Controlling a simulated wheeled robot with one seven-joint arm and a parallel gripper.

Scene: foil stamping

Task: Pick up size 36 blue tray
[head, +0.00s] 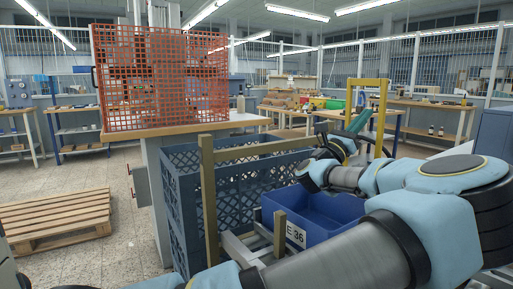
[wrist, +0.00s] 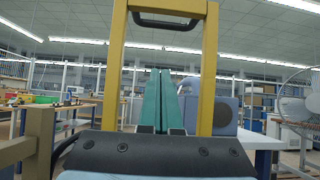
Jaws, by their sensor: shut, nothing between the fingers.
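The blue tray (head: 318,213) stands low at the centre right in the head view, with a white label reading "E 36" on its near face. Its right part is hidden behind my arm. My gripper (head: 362,118) is raised above and behind the tray, apart from it. Its green fingers are shut and empty, pointing upward in the wrist view (wrist: 160,75). The tray does not show in the wrist view.
A large blue-grey lattice crate (head: 180,215) and a wooden post (head: 208,200) with a rail stand left of the tray. A yellow frame (head: 382,120) stands near my gripper. An orange mesh guard (head: 160,80) is behind. A pallet (head: 55,215) lies left on open floor.

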